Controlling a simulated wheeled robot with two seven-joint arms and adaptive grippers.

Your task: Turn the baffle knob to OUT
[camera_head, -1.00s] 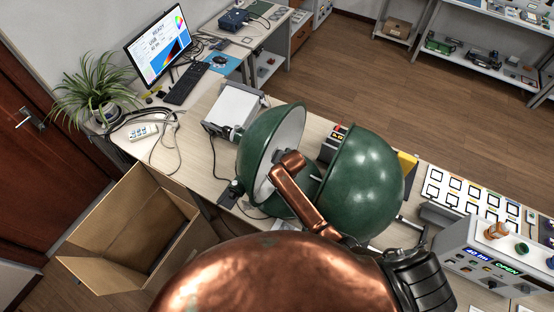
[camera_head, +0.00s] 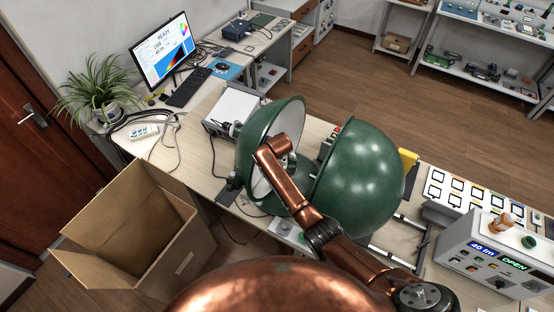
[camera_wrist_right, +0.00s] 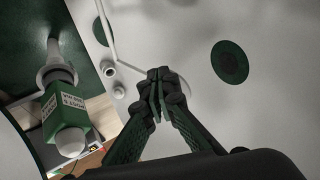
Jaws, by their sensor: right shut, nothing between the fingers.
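A large green sphere (camera_head: 362,185) stands swung open on the bench. Its other half (camera_head: 253,133) is on the left, with a pale inside. My copper right arm reaches to the opening; its gripper is hidden there in the head view. In the right wrist view the right gripper (camera_wrist_right: 158,88) is shut and empty in front of a white curved surface. A thin white rod (camera_wrist_right: 108,35) and small round ends (camera_wrist_right: 118,91) are behind it. A dark green disc (camera_wrist_right: 230,62) is to its right. I cannot tell which part is the baffle knob. My left gripper is out of view.
A green labelled lamp fitting (camera_wrist_right: 66,110) is close at left in the wrist view. A control box (camera_head: 495,252) reading "40 lm" and "OPEN" stands at right. An open carton (camera_head: 140,225) is at left. A monitor (camera_head: 161,48) stands at the back.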

